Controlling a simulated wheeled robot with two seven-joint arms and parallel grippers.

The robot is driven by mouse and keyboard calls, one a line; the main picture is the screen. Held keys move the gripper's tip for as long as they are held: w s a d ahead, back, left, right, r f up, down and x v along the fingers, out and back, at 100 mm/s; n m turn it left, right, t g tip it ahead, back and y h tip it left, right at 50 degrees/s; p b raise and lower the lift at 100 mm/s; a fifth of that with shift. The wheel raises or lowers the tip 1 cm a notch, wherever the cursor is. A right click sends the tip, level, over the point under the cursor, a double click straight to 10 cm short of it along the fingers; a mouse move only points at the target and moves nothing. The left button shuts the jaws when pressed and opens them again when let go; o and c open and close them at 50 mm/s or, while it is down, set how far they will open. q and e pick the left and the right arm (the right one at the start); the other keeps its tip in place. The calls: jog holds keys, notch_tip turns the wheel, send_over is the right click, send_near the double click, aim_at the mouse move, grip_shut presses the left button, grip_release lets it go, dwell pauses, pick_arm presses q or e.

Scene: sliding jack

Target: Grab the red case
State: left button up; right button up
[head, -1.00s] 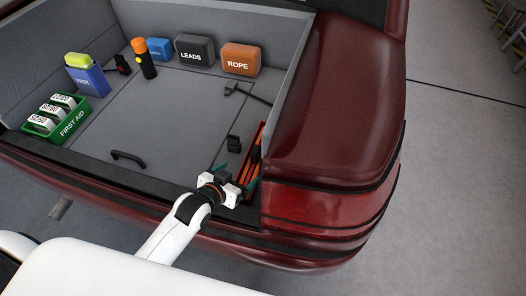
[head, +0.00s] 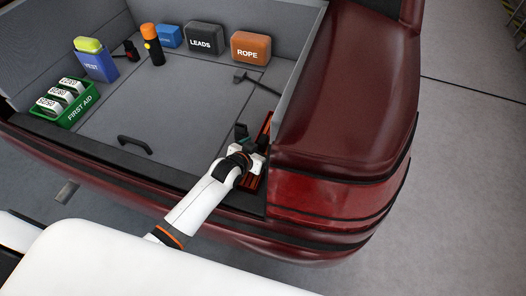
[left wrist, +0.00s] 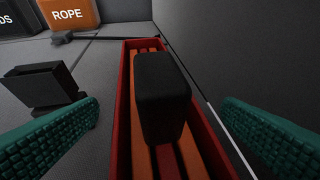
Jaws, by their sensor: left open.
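The red case (left wrist: 126,100) is a long, narrow, open-topped box with orange strips inside. It lies along the right wall of the truck bed; in the head view its far end shows (head: 267,122) beside my gripper. A black block (left wrist: 162,95) sits over the middle of the case and hides part of the inside; I cannot tell whether it is fixed to it. My left gripper (head: 249,143) is open above the case. In the left wrist view its green fingers (left wrist: 160,112) are spread on either side, with no visible grip on anything. My right gripper is not in view.
A small black holder (left wrist: 45,85) stands just left of the case. The bed's side wall (left wrist: 250,50) is close on the right. An orange ROPE case (head: 250,47), a LEADS case (head: 204,39) and a green FIRST AID box (head: 71,103) stand farther off. The middle floor is mostly clear.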

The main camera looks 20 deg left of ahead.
pick_arm(q)
jog(key=c, duration=1.1)
jog(key=shift+r, duration=0.1)
jog(key=shift+c, duration=0.7)
